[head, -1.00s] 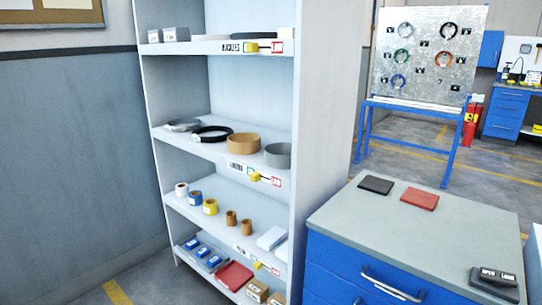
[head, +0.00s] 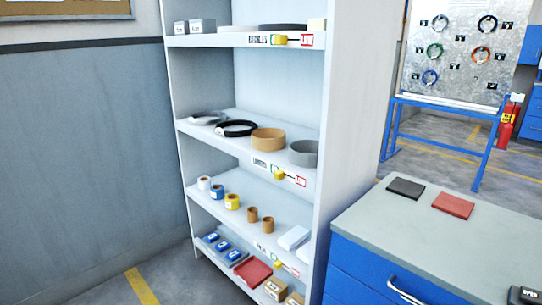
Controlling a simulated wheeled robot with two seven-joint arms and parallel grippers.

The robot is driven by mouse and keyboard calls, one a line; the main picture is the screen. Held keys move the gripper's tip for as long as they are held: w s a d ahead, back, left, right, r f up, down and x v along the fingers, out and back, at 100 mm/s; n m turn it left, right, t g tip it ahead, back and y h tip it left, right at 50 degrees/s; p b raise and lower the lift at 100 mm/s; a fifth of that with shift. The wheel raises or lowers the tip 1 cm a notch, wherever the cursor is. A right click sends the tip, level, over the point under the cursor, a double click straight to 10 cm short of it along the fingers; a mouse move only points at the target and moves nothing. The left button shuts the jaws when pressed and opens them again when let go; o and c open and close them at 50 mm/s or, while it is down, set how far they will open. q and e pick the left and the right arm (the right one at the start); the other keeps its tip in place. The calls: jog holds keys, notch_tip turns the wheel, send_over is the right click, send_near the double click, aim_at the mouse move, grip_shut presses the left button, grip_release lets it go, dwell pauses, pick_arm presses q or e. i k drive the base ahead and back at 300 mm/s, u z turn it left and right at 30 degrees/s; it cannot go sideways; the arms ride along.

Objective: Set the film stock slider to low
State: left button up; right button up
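The shelf rack (head: 347,130) has a labelled stock slider on the front edge of several shelves. The top slider (head: 280,40) reads like BUCKLES; its yellow knob sits at the left end, away from the red box marked LOW. The middle slider (head: 279,175) and the lower slider (head: 278,265) also have yellow knobs towards the left, with red boxes at the right. Their labels are too small to read surely, so I cannot tell which one is the film slider. Neither of my grippers is in view.
Shelves hold rings, bands (head: 268,139), small rolls (head: 232,201) and boxes. A blue cabinet (head: 440,235) with black and red pads stands close at the right. A pegboard stand (head: 460,60) and red extinguisher (head: 508,122) are behind. Floor shows at lower left.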

aim_at(277, 265)
jog(key=u, duration=0.55)
jog(key=k, duration=0.7)
jog(key=u, duration=1)
jog(key=k, duration=0.7)
jog(key=u, duration=0.45)
jog(key=i, duration=1.4)
jog(key=z, duration=0.3)
jog(key=i, duration=2.3)
jog(key=z, duration=1.3)
jog(key=i, duration=1.4)
jog(key=z, duration=1.7)
jog(key=i, duration=0.5)
jog(key=z, duration=0.35)
